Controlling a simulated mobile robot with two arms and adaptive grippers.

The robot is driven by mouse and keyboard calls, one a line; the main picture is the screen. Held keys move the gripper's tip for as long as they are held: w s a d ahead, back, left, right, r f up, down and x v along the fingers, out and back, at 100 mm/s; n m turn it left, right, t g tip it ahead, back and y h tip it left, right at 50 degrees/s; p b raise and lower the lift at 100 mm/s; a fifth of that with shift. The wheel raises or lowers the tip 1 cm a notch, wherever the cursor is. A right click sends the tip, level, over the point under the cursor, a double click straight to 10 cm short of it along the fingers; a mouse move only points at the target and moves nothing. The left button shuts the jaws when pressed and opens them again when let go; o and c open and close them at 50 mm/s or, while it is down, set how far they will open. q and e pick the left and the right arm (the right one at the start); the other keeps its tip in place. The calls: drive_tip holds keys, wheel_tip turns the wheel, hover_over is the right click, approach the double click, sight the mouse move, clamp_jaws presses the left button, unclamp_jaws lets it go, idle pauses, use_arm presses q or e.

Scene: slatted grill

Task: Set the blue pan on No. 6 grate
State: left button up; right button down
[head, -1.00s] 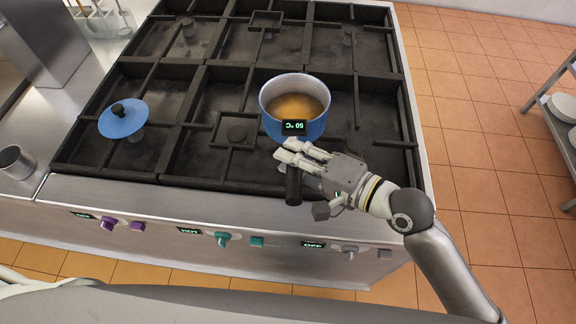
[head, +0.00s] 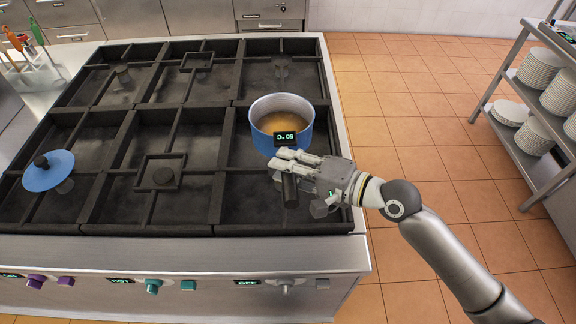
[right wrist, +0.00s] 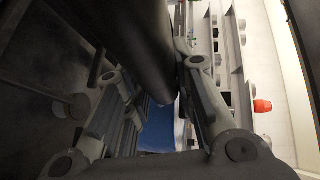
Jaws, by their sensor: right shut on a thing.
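The blue pan (head: 267,140) holds a brownish liquid and has a display reading 50 °C on its side. It appears level, over the rear part of the front right grate (head: 232,202); I cannot tell whether it touches the bars. My right gripper (head: 284,166) is shut on its dark handle (head: 290,192), which points toward the stove's front. In the right wrist view the dark handle (right wrist: 130,42) runs between the fingers, and a strip of blue pan (right wrist: 160,132) shows beyond. My left gripper is out of view. No grate numbers are legible.
A blue lid (head: 46,177) lies on the front left grate. Knobs (head: 153,287) and small displays line the stove's front. A rack with stacked plates (head: 541,70) stands on the right. Utensils (head: 24,50) stand at the back left. The back right grate (head: 262,80) is clear.

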drive_tip(key=shift+d+r, duration=0.1)
drive_tip(key=shift+r, duration=0.25)
drive_tip(key=shift+f+b, duration=0.4)
drive_tip(key=shift+f, duration=0.5)
use_arm(q)
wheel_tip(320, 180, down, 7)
drive_tip(key=b, duration=0.6)
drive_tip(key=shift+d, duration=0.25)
use_arm(e)
wheel_tip(320, 180, down, 8)
use_arm(q)
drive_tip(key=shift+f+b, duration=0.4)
drive_tip(key=shift+b, duration=0.1)
use_arm(e)
drive_tip(key=shift+f, duration=0.7)
drive_tip(key=c, duration=1.1)
unclamp_jaws()
drive_tip(key=shift+v, duration=6)
drive_tip(key=shift+s+f, duration=0.1)
drive_tip(key=shift+f, duration=0.05)
